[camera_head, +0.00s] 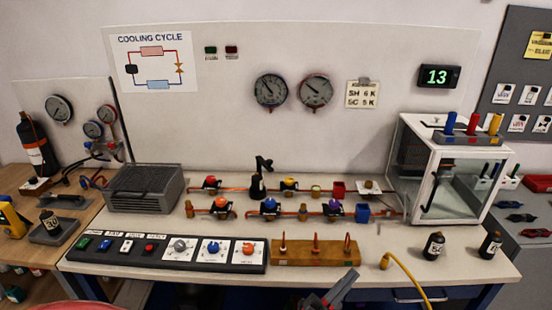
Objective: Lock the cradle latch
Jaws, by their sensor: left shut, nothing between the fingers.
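I cannot clearly make out the cradle latch. A black cylinder (36,150) with an orange band stands upright at the far left on a small pale base, and I cannot tell whether this is the cradle. My left gripper (346,278) shows as grey fingers at the bottom edge, right of centre. It is shut and empty, in front of the bench and well away from the cylinder. My right gripper is not in view.
A control panel (165,252) and a wooden rack (285,254) line the bench's front. Valves and copper pipes run behind them. A glass-fronted cabinet (462,195) stands right. A yellow cable (405,275) hangs over the front edge near two dark bottles (433,246).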

